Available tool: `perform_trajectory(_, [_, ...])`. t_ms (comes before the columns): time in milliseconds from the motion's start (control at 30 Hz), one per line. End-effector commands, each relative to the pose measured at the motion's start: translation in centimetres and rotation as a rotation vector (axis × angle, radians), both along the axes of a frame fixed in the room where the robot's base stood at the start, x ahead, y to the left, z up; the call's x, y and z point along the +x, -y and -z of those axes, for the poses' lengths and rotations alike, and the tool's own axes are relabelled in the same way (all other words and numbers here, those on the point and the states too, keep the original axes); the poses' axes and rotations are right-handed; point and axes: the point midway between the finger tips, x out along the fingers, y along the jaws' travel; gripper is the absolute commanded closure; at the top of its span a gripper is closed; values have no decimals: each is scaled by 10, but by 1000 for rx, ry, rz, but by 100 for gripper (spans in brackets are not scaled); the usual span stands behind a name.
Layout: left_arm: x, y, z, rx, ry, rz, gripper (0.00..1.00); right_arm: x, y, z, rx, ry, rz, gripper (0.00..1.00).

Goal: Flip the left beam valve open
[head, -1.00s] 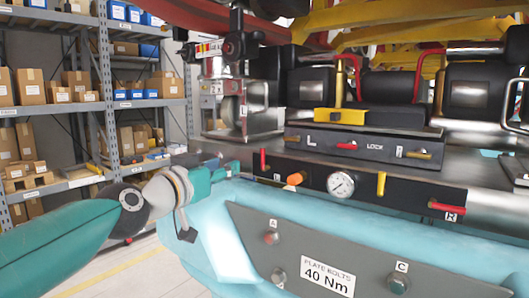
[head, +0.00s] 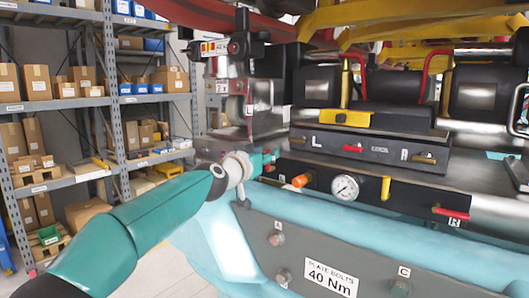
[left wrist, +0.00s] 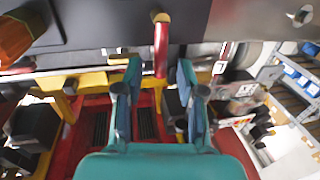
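The left beam valve's red lever (left wrist: 160,48) with its brass pivot (left wrist: 160,17) shows in the left wrist view, standing across the dark beam's edge. My left gripper (left wrist: 158,78) is open, its two teal fingers on either side of the lever's line. The lever's free end is near the gap between the fingertips; I cannot tell whether either finger touches it. In the head view my left gripper (head: 266,160) is at the left end of the black beam panel (head: 318,177) and hides most of this lever. My right gripper is not in view.
The panel also carries an orange knob (head: 302,180), a pressure gauge (head: 345,187), a yellow lever (head: 386,188) and a red right lever (head: 451,214) lying along the beam. A LOCK panel (head: 350,143) sits above. Shelves (head: 115,100) stand at left.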

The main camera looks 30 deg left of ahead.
Motion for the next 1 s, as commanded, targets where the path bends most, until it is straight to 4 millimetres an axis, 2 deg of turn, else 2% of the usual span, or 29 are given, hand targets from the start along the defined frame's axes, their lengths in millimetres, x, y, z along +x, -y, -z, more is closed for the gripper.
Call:
perform_trajectory(233, [1,0,0,-1,0,0,61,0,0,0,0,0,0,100])
perform_trajectory(467, [1,0,0,-1,0,0,98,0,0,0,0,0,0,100])
perform_trajectory(500, [1,0,0,-1,0,0,100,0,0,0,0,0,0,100])
perform_trajectory(1000, [1,-3,0,-49,-3,0,100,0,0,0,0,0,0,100])
